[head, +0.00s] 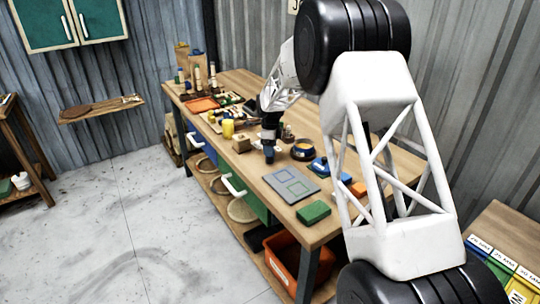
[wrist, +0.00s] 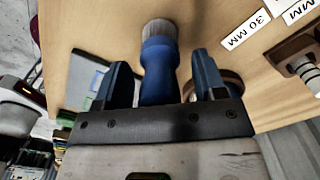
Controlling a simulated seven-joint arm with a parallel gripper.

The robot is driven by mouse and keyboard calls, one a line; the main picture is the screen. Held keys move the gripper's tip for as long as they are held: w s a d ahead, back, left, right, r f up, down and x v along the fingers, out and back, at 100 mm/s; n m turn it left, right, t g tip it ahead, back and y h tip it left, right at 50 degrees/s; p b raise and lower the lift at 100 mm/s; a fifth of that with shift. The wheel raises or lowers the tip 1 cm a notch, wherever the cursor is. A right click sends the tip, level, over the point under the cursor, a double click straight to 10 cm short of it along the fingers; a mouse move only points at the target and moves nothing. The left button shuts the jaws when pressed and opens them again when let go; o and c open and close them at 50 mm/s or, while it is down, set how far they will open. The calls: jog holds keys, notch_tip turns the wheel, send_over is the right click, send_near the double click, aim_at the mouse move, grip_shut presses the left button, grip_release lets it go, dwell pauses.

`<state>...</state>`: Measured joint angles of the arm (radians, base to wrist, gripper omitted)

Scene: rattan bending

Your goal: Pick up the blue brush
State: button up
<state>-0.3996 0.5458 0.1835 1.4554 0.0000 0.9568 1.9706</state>
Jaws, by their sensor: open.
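The blue brush (wrist: 158,65), with a blue handle and pale grey bristles, lies between the two fingers of my gripper (wrist: 163,78) in the wrist view. Its bristles point away from the palm, and its lower end is hidden behind the palm edge. The fingers are open, with a visible gap on each side of the handle. In the head view my gripper (head: 269,154) is low over the workbench; I cannot separate the brush from the dark blue fingers there.
On the workbench (head: 338,224), a grey board with outlines (head: 290,184), a green block (head: 313,212) and a blue item (head: 318,166) lie to the near side. A dark round bowl (head: 303,151) stands right of my gripper, a wooden block (head: 241,144) and yellow cup (head: 228,128) left.

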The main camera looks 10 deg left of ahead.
jog(key=c, duration=1)
jog(key=shift+r, duration=0.15)
jog(key=shift+r, duration=0.75)
notch_tip(320, 180, up, 2)
jog(key=shift+r, duration=0.1)
jog(key=s+d, duration=0.2)
jog(key=s, duration=0.3)
jog(key=s+d, duration=0.2)
jog(key=s, duration=0.3)
jog(key=s+d+r, duration=0.1)
jog(key=s+d, duration=0.1)
jog(key=s, duration=0.2)
jog(key=shift+s, duration=0.4)
